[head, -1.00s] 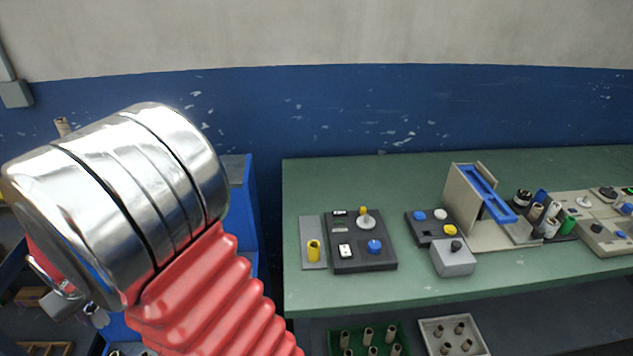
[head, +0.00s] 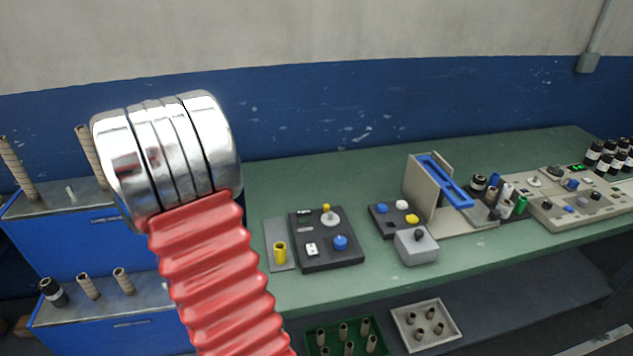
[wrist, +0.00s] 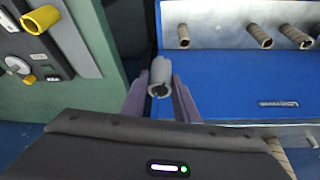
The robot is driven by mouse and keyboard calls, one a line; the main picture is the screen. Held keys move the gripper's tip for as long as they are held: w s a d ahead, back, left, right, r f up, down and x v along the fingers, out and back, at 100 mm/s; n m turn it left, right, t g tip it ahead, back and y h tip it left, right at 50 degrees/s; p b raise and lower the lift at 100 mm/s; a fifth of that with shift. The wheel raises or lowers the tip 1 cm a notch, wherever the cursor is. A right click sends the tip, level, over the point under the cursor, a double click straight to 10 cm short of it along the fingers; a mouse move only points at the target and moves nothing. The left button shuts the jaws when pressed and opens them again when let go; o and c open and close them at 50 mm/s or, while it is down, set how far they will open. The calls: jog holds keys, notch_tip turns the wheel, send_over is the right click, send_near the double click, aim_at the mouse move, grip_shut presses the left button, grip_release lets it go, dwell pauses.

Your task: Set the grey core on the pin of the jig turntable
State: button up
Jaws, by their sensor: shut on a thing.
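My gripper (wrist: 159,98) is shut on the grey core (wrist: 160,76), a short hollow tube, in the wrist view. The core sits between the two fingers with its open end facing the camera. In the head view my arm hides the gripper and the core. A pale round disc with a small upright (head: 329,217), which looks like the jig turntable, is on a dark control box (head: 322,257) on the green bench. It seems to show in part at the wrist view's left edge (wrist: 15,66). The held core is apart from it.
A yellow cylinder (head: 280,252) stands on a grey plate left of the box. A grey block (head: 415,246) and a stand with a blue frame (head: 443,182) are to the right. Blue drawer units (head: 55,235) with tubes on top stand left of the bench.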

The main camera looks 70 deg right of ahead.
jog(key=s+d+r+m+g, duration=0.25)
jog(key=s+d+m, duration=0.45)
jog(key=s+d, duration=0.85)
jog(key=r+m+g+y, duration=0.1)
jog(key=r+m+g, duration=0.1)
jog(key=m, duration=0.4)
send_over(330, 212)
jog(key=shift+f, duration=0.2)
jog(key=shift+f, duration=0.15)
jog(key=shift+f, duration=2.4)
jog(key=shift+a+f, duration=0.1)
jog(key=shift+f, duration=2)
jog(key=o, duration=1.6)
